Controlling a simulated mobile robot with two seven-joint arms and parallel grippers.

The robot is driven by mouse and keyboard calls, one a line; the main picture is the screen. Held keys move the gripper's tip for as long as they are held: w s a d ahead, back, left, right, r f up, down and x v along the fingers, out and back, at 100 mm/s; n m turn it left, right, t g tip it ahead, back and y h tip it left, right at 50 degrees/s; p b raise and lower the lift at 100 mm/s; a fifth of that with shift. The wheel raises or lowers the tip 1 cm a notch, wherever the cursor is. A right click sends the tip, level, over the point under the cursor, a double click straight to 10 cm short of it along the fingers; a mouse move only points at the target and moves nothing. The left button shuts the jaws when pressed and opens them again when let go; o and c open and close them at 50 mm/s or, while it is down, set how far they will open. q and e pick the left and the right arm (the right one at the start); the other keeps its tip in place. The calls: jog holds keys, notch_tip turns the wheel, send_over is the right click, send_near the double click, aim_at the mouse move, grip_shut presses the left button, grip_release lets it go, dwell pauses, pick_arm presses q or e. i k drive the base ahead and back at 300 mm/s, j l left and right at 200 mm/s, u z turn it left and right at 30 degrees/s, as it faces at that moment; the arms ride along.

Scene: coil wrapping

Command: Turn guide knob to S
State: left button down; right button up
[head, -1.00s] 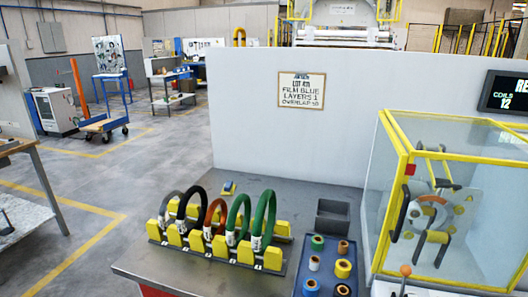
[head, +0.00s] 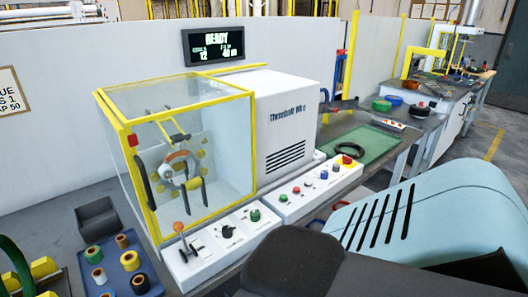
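A white control panel (head: 212,250) sits in front of the clear yellow-framed machine enclosure (head: 180,160). It carries a lever with an orange ball (head: 180,226), a black knob (head: 228,231) and a green button (head: 256,215). A second white panel (head: 318,194) to its right carries a small black knob and several coloured buttons. The labels are too small to read, so I cannot tell which knob is the guide knob or where it points. Neither of my grippers is in view.
Tape rolls (head: 130,260) lie on a blue tray beside a grey bin (head: 98,218) at the left. A green mat (head: 360,148) with a black ring (head: 349,150) is at the right. A display (head: 213,45) reads READY. My own dark and light-blue parts cover the lower right.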

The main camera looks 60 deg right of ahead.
aim_at(227, 233)
jog(key=z, duration=1.55)
